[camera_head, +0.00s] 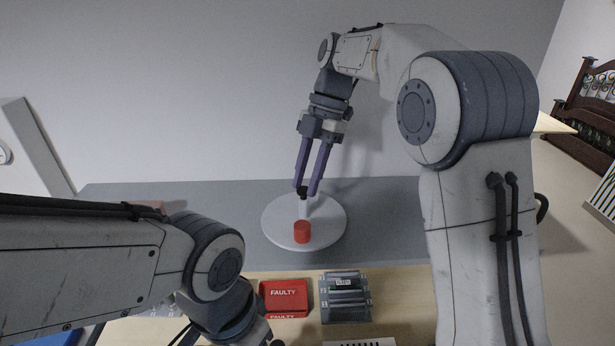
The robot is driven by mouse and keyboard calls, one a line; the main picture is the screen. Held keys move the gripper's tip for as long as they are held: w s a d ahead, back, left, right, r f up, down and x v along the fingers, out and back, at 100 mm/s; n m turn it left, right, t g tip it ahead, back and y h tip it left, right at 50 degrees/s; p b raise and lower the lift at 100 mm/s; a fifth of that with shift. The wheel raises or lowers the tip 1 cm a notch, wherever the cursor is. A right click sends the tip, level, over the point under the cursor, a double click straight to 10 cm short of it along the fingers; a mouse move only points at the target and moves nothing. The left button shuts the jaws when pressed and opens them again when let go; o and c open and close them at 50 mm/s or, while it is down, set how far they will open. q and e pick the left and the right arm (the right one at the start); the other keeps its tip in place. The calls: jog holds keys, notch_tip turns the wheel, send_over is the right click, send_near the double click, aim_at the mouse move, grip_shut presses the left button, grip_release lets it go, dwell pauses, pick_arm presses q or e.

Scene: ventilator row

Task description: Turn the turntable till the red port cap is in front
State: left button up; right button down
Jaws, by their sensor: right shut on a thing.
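The turntable (276,222) is a round white disc lying on the grey bench surface. The red port cap (302,232) is a short red cylinder on the front part of the disc, on the side nearest me. A small white post (303,208) with a dark top stands just behind the cap. My right gripper (302,190) reaches down from above with purple fingers and is shut on the post's dark top. The fingertips partly hide that top. My left arm comes in at the lower left; its fingers are outside the picture.
A red tray marked FAULTY (285,297) and a grey rack (344,297) stand on the wooden strip in front of the turntable. The grey surface (385,215) right of the disc is clear. A plain wall rises behind.

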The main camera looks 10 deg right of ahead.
jog(key=c, duration=0.6)
grip_release()
jog(key=shift+w+r, duration=0.1)
jog(key=shift+r, duration=0.05)
jog(key=shift+w+d+r, duration=0.1)
jog(key=shift+d+r, duration=0.05)
jog(key=shift+r, duration=0.15)
jog(key=p+v, duration=0.1)
jog(key=v, duration=0.8)
jog(key=shift+r, duration=0.25)
jog(key=shift+d, duration=0.1)
